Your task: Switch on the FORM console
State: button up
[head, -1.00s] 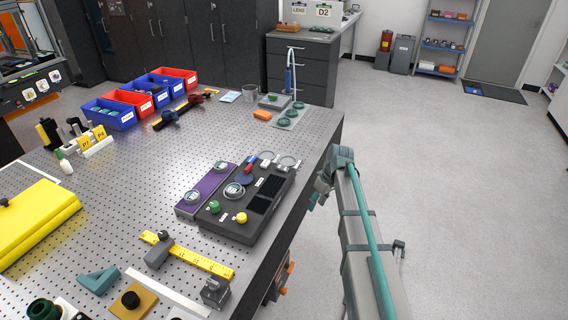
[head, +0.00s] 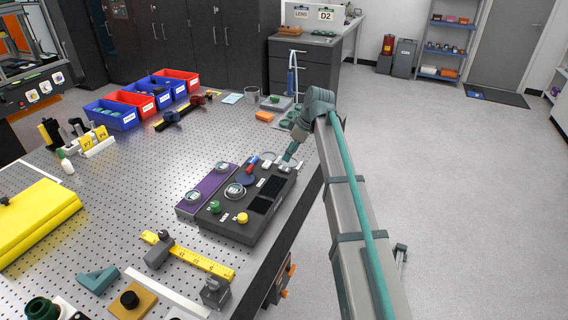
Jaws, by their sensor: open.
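A dark console (head: 238,229) lies on the perforated table, with a purple panel (head: 200,196) along its left side. The labels are too small to read, so I cannot tell which part is marked FORM. My gripper (head: 286,166) is at the console's far right corner, pointing down, partly hidden by my wrist. It is open; I cannot tell whether it touches the console.
An orange block (head: 264,116) and green discs on a plate lie beyond the console. Red and blue bins (head: 178,78) stand at the back. A yellow rail (head: 200,262) with a grey slider lies in front.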

aim_at(282, 167)
jog(key=p+x, duration=0.1)
jog(key=x, duration=0.5)
jog(key=shift+w+a+f, duration=0.1)
jog(key=shift+a+f, duration=0.1)
jog(key=shift+f, duration=0.2)
